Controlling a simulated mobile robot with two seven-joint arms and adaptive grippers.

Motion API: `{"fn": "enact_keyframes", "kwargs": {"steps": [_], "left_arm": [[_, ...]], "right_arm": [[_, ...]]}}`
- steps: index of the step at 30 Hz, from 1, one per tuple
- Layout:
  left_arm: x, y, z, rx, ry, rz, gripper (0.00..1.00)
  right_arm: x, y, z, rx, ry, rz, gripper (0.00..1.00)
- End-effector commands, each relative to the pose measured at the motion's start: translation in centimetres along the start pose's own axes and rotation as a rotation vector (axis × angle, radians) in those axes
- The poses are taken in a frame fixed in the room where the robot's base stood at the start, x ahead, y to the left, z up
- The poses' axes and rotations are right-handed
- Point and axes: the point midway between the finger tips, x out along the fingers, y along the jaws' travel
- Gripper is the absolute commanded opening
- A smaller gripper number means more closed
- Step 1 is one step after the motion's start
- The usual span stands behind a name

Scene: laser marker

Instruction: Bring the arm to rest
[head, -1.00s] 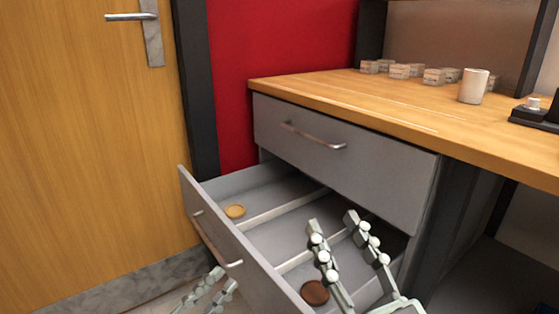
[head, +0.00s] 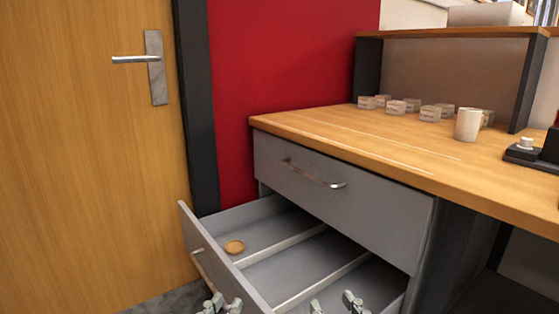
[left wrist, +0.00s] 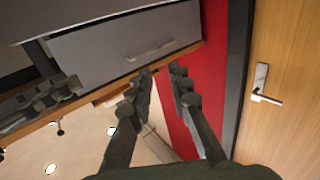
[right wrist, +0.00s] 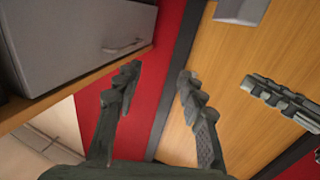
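My left gripper (head: 223,305) shows only its fingertips at the bottom edge of the head view, in front of the open drawer. In the left wrist view (left wrist: 161,73) its two fingers stand a little apart with nothing between them. My right gripper (head: 333,304) shows its fingertips at the bottom edge of the head view, over the right part of the open drawer. In the right wrist view (right wrist: 157,74) its fingers are clearly apart and empty. The arms themselves are out of the head view.
The lower drawer (head: 215,264) stands open, with a tan disc (head: 234,247) inside. The upper drawer (head: 340,200) is shut. Several small blocks (head: 396,107) and a white cup (head: 468,124) stand on the desk (head: 380,145). A wooden door (head: 90,180) is at left.

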Motion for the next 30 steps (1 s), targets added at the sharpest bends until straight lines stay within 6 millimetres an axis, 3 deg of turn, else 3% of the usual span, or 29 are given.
{"fn": "enact_keyframes", "kwargs": {"steps": [5, 8, 12, 15, 18, 21, 24, 30], "left_arm": [[-0.3, -2.4, 6.1, 0.028, -0.257, -0.043, 0.19], [-1.7, -4.5, 10.7, 0.041, -0.455, -0.080, 0.19], [-6.8, -8.4, 18.1, 0.048, -0.814, -0.156, 0.19], [-11.4, -10.7, 21.8, 0.039, -1.037, -0.206, 0.19], [-15.1, -12.1, 23.9, 0.027, -1.197, -0.244, 0.19], [-17.4, -12.7, 25.0, 0.017, -1.290, -0.265, 0.19], [-18.4, -13.0, 25.5, 0.013, -1.328, -0.274, 0.19], [-18.5, -13.0, 25.6, 0.012, -1.331, -0.274, 0.19]], "right_arm": [[-0.3, 2.4, 6.1, -0.026, -0.258, 0.042, 0.40], [-1.8, 4.5, 10.7, -0.039, -0.456, 0.080, 0.40], [-6.8, 8.4, 18.1, -0.045, -0.815, 0.154, 0.40], [-11.4, 10.6, 21.8, -0.036, -1.038, 0.205, 0.40], [-15.2, 12.0, 23.9, -0.024, -1.198, 0.242, 0.40], [-17.5, 12.7, 25.0, -0.015, -1.291, 0.263, 0.40], [-18.4, 12.9, 25.5, -0.010, -1.328, 0.272, 0.40], [-18.5, 12.9, 25.6, -0.010, -1.332, 0.272, 0.40]]}}
